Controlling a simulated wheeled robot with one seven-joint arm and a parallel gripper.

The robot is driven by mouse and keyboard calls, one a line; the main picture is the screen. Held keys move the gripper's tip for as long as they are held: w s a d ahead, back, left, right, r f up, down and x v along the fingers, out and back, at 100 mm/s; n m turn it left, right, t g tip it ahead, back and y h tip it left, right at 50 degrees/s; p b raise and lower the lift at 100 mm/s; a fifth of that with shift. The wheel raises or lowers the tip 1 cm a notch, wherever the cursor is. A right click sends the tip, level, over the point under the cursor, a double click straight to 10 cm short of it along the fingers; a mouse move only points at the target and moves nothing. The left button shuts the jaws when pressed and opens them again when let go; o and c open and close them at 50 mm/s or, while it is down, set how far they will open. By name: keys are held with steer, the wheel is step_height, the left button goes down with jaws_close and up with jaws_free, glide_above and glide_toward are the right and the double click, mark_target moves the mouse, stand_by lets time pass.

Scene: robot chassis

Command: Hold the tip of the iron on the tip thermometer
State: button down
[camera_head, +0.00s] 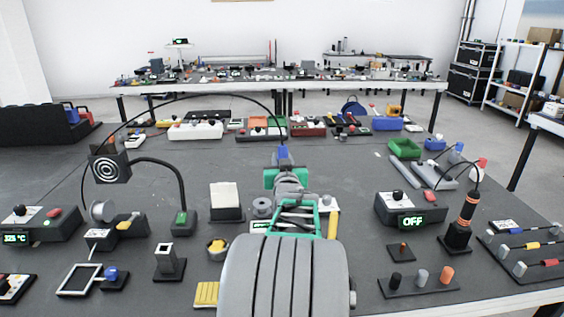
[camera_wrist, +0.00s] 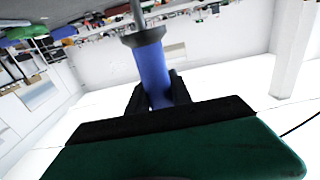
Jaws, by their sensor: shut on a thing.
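My gripper (camera_head: 284,163) is at the end of my arm over the middle of the table. It is shut on the blue handle of the iron (camera_head: 283,152). In the wrist view, the blue handle (camera_wrist: 152,72) stands between the dark fingers (camera_wrist: 158,93), with a dark collar and a grey metal shaft beyond it. The iron's tip is cut off there and cannot be made out in the head view. A small device with a green-lit display (camera_head: 260,226), partly hidden by my arm, may be the tip thermometer; I cannot tell for sure.
The station (camera_head: 38,228) at left reads 325 °C. A black cable arcs overhead towards the iron. A fume fan (camera_head: 110,166), a coil holder (camera_head: 103,211) and a white pad (camera_head: 226,198) stand left. A box reading OFF (camera_head: 411,209) and a black-orange tool (camera_head: 466,210) stand right.

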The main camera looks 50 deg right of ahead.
step_height(320, 180, down, 7)
steer(key=b, duration=0.7)
steer(key=shift+f+b, duration=0.45)
steer(key=shift+b, duration=0.15)
stand_by(2.0)
step_height(320, 180, up, 8)
steer(key=p, duration=0.3)
steer(key=shift+f, duration=0.2)
